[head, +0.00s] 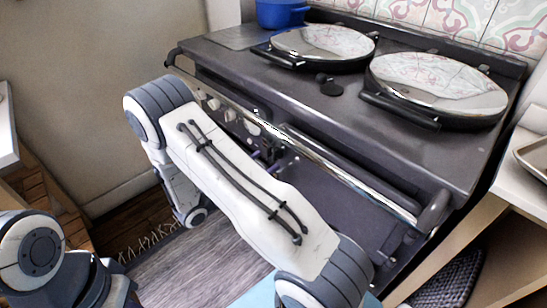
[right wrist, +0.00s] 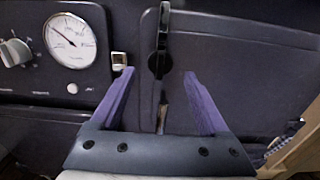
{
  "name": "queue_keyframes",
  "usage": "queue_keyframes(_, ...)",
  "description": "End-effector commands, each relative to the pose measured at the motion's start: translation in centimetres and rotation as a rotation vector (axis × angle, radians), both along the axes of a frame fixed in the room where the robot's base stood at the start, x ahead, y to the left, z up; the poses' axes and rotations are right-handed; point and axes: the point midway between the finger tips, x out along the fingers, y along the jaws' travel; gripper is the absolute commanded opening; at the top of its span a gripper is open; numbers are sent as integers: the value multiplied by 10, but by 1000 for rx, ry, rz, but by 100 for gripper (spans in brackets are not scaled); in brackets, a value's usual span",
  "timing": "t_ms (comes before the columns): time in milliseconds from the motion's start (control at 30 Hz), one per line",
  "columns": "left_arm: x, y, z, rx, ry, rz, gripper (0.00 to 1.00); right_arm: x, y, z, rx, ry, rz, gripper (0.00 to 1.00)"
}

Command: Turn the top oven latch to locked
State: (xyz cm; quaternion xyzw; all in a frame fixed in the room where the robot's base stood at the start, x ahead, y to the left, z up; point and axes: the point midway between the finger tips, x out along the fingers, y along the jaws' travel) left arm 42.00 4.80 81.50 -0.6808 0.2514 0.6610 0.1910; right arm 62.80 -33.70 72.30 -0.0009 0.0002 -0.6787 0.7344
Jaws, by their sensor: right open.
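The oven latch (right wrist: 163,30) is a dark upright bar with a round pivot, on the dark oven front in the right wrist view. It stands about vertical, with a narrow lower part running down between my fingers. My right gripper (right wrist: 159,74) is open, its two purple fingers on either side of the latch's line in the picture. I see no clear contact, and the depth gap is hard to judge. In the head view my right gripper (head: 263,166) is small and partly hidden by my arm at the oven front. My left gripper is out of view.
A round gauge (right wrist: 72,40), a knob (right wrist: 15,52) and a small pale metal plate (right wrist: 119,62) are left of the latch. A chrome rail (head: 345,177) runs along the range front. Two round lids (head: 437,82) and a blue pot (head: 281,13) are on top.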

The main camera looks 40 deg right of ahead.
Motion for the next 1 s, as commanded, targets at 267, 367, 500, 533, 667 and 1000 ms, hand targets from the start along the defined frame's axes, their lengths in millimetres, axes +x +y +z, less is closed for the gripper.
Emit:
queue_keyframes(267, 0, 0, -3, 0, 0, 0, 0, 3, -40, 0, 1, 0, -2, 79)
queue_keyframes(367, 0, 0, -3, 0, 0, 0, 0, 3, -45, 0, 1, 0, -1, 79)
queue_keyframes(500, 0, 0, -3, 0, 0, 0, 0, 4, -47, 0, 1, 0, 1, 79)
queue_keyframes(533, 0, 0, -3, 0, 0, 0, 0, 4, -47, 0, 1, 0, 1, 79)
queue_keyframes(667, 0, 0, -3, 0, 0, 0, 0, 3, -47, 0, 1, 0, 0, 75)
queue_keyframes(1000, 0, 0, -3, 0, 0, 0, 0, 3, -47, 0, 1, 0, 0, 0)
